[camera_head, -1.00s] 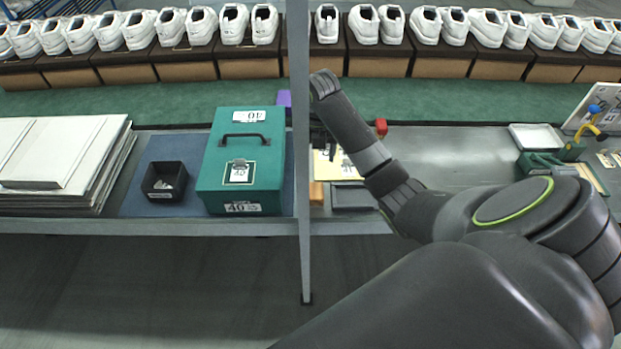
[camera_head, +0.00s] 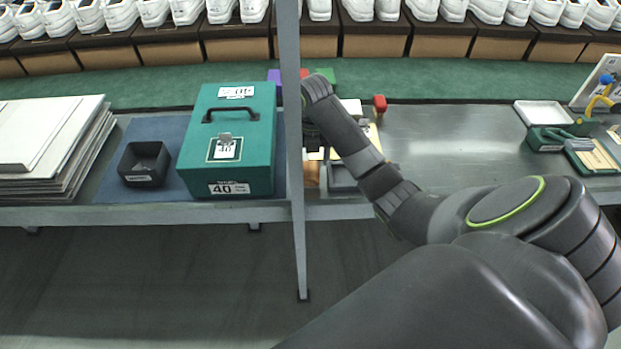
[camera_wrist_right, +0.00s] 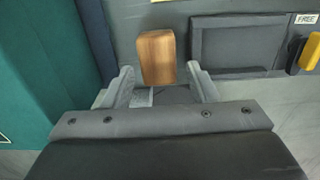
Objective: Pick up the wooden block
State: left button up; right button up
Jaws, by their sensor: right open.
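The wooden block (camera_wrist_right: 157,57) is a small upright brown block with visible grain, seen at the top centre of the right wrist view. My right gripper (camera_wrist_right: 160,69) is open, with one finger on each side of the block; gaps show between fingers and block. In the head view, the block (camera_head: 312,173) is a small brown patch just right of the grey post, partly hidden. My right gripper in the head view is mostly hidden by the post and my arm. My left gripper is not in view.
A grey post (camera_head: 291,150) stands close left of my right arm. A green box (camera_head: 190,165) stands left of it, with a black bin (camera_head: 145,163) beside it. A dark tray (camera_wrist_right: 235,45) lies right of the block.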

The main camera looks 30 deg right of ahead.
aim_at(310, 169)
jog(key=shift+a+f+b, duration=0.1)
jog(key=shift+f+b, duration=0.65)
jog(key=shift+f, duration=0.3)
notch_tip(310, 169, down, 3)
jog(key=shift+a+r+b, duration=0.1)
jog(key=shift+a+b, duration=0.05)
jog(key=shift+b, duration=0.4)
jog(key=shift+f, duration=0.4)
jog(key=c, duration=0.8)
jog(key=shift+o, duration=0.2)
jog(key=shift+r, duration=0.1)
jog(key=shift+r, duration=0.6)
notch_tip(310, 169, up, 9)
jog(key=p, duration=0.7)
jog(key=shift+f+p, duration=0.15)
jog(key=shift+p, duration=0.2)
